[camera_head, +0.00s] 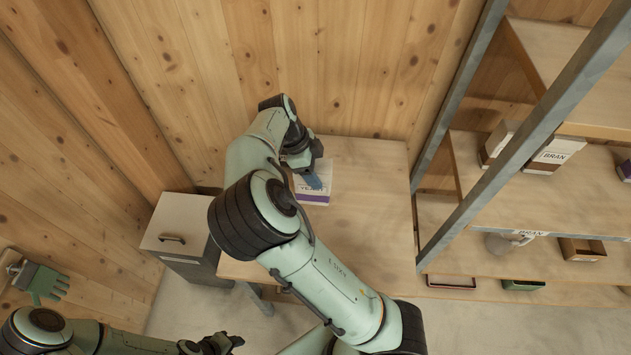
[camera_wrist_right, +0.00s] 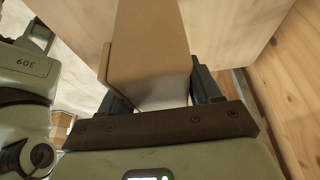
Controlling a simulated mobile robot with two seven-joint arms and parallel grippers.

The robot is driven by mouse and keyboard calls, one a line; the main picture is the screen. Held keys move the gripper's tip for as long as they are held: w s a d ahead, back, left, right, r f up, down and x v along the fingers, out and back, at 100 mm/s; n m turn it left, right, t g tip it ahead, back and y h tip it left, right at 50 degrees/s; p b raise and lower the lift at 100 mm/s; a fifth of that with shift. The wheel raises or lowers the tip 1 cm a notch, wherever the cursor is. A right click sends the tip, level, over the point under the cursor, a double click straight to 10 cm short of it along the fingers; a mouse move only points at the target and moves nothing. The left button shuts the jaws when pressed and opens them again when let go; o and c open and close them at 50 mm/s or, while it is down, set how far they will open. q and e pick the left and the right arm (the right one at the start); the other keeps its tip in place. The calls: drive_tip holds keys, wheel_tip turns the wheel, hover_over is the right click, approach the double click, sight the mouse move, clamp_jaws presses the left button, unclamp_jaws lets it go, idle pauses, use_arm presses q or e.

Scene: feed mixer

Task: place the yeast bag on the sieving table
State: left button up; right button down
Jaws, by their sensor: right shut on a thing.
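The yeast bag (camera_head: 318,198), white with a purple lower band and partly readable lettering, is at the back left of the light wooden sieving table (camera_head: 370,215). My right gripper (camera_head: 311,180) is shut on it and partly covers it. In the right wrist view the bag (camera_wrist_right: 148,48) shows a tan face and a white face between the two dark fingers (camera_wrist_right: 160,98). I cannot tell whether its underside touches the tabletop. My left gripper (camera_head: 218,346) is at the bottom edge, away from the table, and its jaws are unclear.
A wooden wall stands behind the table. A shelf rack with a grey metal post (camera_head: 455,215) stands at the right, holding a bran box (camera_head: 552,155), a jug (camera_head: 500,243) and trays. A drawer cabinet (camera_head: 180,230) is at the left, near a hanging green glove (camera_head: 42,283). The table's right part is clear.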

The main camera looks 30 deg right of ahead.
drive_tip(key=shift+f, duration=2.9)
drive_tip(key=shift+c, duration=1.1)
unclamp_jaws()
drive_tip(key=v, duration=1.2)
drive_tip(key=shift+s+r, duration=0.1)
drive_tip(key=shift+s, duration=0.05)
